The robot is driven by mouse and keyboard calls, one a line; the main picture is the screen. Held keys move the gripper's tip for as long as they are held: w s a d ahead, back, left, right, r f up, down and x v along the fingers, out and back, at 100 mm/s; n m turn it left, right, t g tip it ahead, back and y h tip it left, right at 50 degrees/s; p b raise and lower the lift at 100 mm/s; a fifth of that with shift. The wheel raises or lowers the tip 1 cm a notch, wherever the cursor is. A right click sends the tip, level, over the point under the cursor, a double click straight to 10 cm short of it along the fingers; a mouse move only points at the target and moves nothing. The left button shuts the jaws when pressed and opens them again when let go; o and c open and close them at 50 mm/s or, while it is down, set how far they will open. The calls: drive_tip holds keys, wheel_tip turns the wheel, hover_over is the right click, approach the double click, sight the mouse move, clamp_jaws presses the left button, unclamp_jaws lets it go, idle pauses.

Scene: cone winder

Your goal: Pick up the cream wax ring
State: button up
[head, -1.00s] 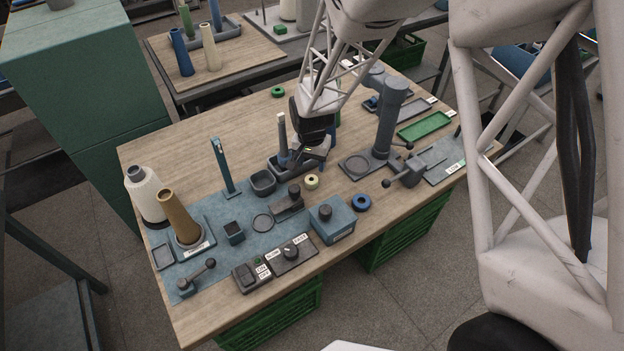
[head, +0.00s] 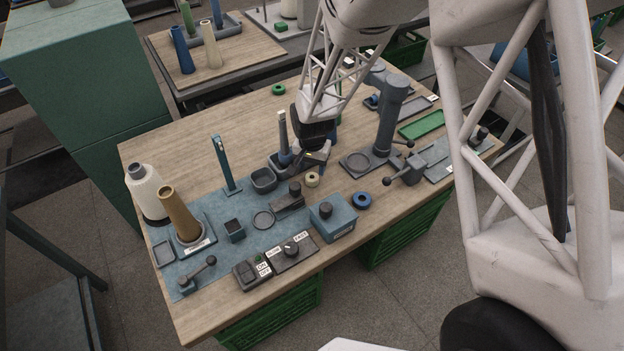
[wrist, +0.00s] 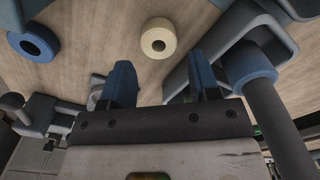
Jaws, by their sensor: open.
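The cream wax ring (head: 312,180) lies flat on the wooden table, between the blue-grey box and the dark tray. In the wrist view the cream wax ring (wrist: 158,42) shows whole, with its dark centre hole, just beyond and between the fingertips. My gripper (head: 312,170) is just behind the ring, above the table. In the wrist view my gripper (wrist: 163,78) has its two blue fingers apart with nothing between them. The fingers do not touch the ring.
A blue ring (head: 362,201) lies right of the cream one; a green ring (head: 278,89) lies at the back. A blue-grey box (head: 333,220) with a dark knob stands in front. A grey post (head: 388,125) rises to the right.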

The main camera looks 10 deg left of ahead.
sight(312, 177)
drive_tip(key=shift+f, duration=0.1)
drive_tip(key=shift+s+f, duration=0.1)
drive_tip(key=shift+f, duration=2.4)
drive_tip(key=c, duration=0.7)
drive_tip(key=shift+r, duration=0.1)
drive_tip(key=shift+r, duration=4.9)
drive_tip(key=shift+d, duration=0.15)
